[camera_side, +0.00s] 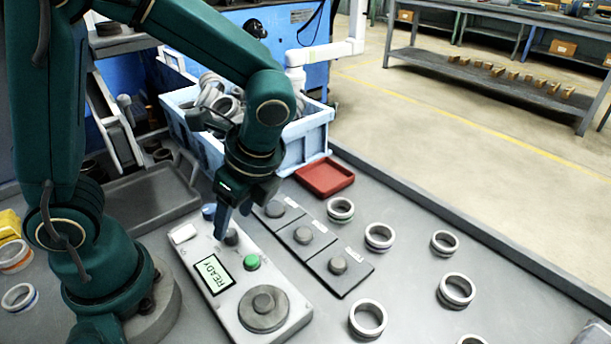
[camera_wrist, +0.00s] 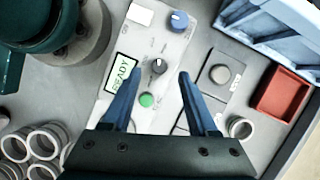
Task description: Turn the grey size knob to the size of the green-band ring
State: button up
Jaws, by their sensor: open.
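The grey size knob (camera_wrist: 158,66) appears as a small dark grey knob with a pale pointer line on the light control panel (camera_wrist: 178,50). It also shows in the side view (camera_side: 231,238), partly behind my gripper (camera_side: 223,222). In the wrist view my gripper (camera_wrist: 155,88) is open and empty, with its blue fingers apart over the panel and the knob between and slightly beyond the tips. The ring with what looks like a green band (camera_side: 340,210) lies on the bench near the red tray. The size markings are too small to read.
The panel has a blue knob (camera_wrist: 178,22), a green button (camera_side: 252,262), a READY display (camera_side: 214,273) and a large grey disc (camera_side: 263,310). Dark pads with round posts (camera_side: 302,236) adjoin it. Several loose rings, a red tray (camera_side: 325,177) and a blue bin (camera_side: 305,140) stand around.

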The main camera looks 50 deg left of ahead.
aim_at(229, 232)
jog(key=shift+x, duration=1.95)
grip_shut()
jog(key=n+g, duration=0.1)
jog(key=n, duration=0.2)
jog(key=n+g+h, duration=0.1)
jog(key=n, duration=0.2)
jog(key=shift+w+a+h, duration=0.1)
jog(key=shift+w+h, duration=0.05)
jog(key=shift+h, duration=0.15)
jog(key=n+h, duration=0.1)
jog(key=n, duration=0.2)
jog(key=n+g, duration=0.1)
jog(key=n, duration=0.1)
jog(key=shift+n+h, duration=0.4)
jog(key=shift+a, duration=0.1)
